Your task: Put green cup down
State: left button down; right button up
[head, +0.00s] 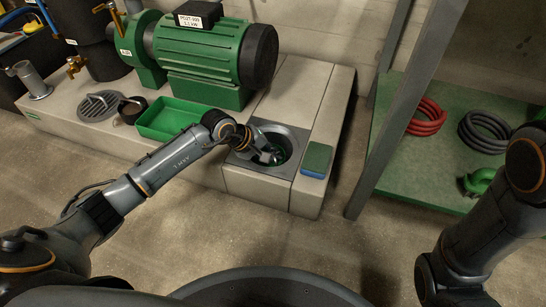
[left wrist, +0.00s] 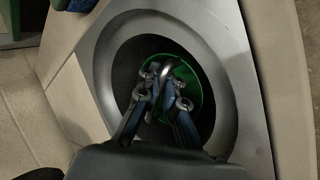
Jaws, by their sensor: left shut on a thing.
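The green cup (left wrist: 207,82) shows in the left wrist view as a round green shape inside the dark round basin (left wrist: 125,72), partly hidden by my fingers. My left gripper (left wrist: 166,82) reaches down into the basin and is shut on the cup, apparently at its near wall. In the head view my left gripper (head: 268,155) is inside the metal sink (head: 303,134), and the cup is mostly hidden there. I cannot tell whether the cup touches the basin floor. My right arm is at the right edge of the head view, with its gripper out of frame.
A green and blue sponge (head: 317,158) lies right of the sink. A green tray (head: 168,118), a round grate (head: 98,105) and a green motor (head: 205,55) are on the plinth to the left. A green shelf with a red hose (head: 428,118) stands at right.

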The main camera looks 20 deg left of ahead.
pick_arm(q)
jog(key=shift+f, duration=0.15)
jog(key=c, duration=1.5)
grip_release()
